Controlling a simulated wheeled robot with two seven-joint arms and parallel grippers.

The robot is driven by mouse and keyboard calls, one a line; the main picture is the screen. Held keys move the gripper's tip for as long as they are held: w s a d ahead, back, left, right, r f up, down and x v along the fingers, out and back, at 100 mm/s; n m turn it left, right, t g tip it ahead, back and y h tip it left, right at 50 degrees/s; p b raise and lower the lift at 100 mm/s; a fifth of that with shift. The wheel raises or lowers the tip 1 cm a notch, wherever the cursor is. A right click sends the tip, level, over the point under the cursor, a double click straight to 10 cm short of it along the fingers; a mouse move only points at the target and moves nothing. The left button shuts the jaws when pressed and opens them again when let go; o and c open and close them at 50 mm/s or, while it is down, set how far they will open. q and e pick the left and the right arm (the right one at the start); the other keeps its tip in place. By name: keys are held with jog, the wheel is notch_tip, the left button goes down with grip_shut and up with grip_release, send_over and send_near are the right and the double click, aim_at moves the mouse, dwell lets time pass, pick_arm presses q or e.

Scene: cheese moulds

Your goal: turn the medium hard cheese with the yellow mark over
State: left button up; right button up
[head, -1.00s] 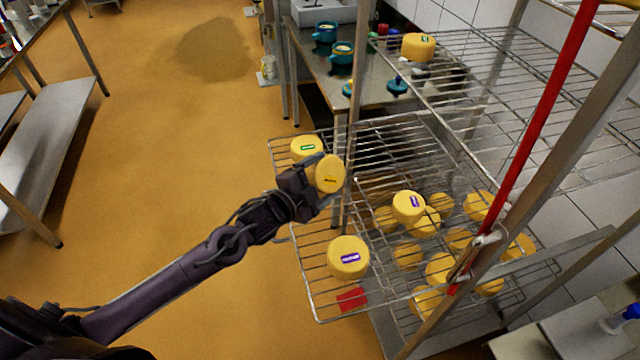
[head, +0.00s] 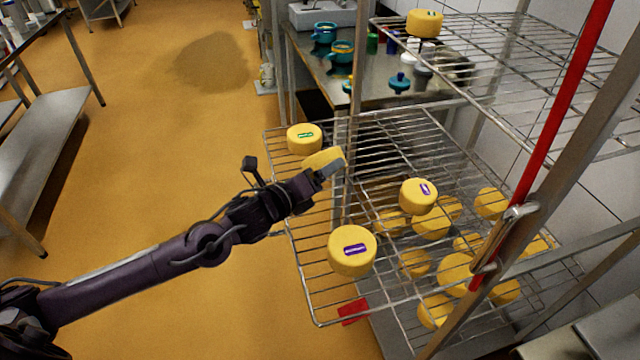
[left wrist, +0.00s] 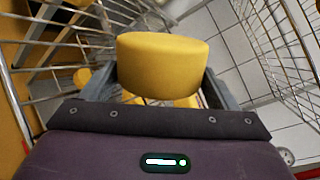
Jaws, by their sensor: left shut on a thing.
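My left gripper (head: 325,172) is shut on a yellow cheese (head: 322,157) and holds it over the far left part of the wire shelf. In the left wrist view the held cheese (left wrist: 163,64) sits between the two fingers, its plain side facing the camera. Its mark does not show in either view now; a yellow mark showed on it in the earlier head frame. The finger hides part of it in the head view. I cannot tell whether it touches the shelf. My right gripper is not in view.
A green-marked cheese (head: 304,138) stands just behind the held one. Purple-marked cheeses stand on the shelf in front (head: 351,250) and to the right (head: 418,195). A red tag (head: 352,311) hangs near the front edge. A red pole (head: 548,130) and rack posts stand right.

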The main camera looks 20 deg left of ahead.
pick_arm(q)
jog(key=m+b, duration=0.2)
jog(key=b, duration=0.1)
jog(key=f+m+b, duration=0.1)
jog(key=m+b, duration=0.4)
jog(key=b, duration=0.1)
jog(key=shift+w+a+f, duration=0.1)
jog(key=shift+a+f, duration=0.25)
jog(key=shift+m+b, duration=0.3)
jog(key=shift+m, duration=0.2)
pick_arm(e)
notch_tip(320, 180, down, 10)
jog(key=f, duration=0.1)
pick_arm(q)
jog(key=shift+m+b, duration=0.6)
jog(key=shift+b, duration=0.1)
jog(key=shift+a+r+m+b, duration=0.1)
jog(key=shift+m+b, duration=0.2)
jog(key=shift+b, duration=0.1)
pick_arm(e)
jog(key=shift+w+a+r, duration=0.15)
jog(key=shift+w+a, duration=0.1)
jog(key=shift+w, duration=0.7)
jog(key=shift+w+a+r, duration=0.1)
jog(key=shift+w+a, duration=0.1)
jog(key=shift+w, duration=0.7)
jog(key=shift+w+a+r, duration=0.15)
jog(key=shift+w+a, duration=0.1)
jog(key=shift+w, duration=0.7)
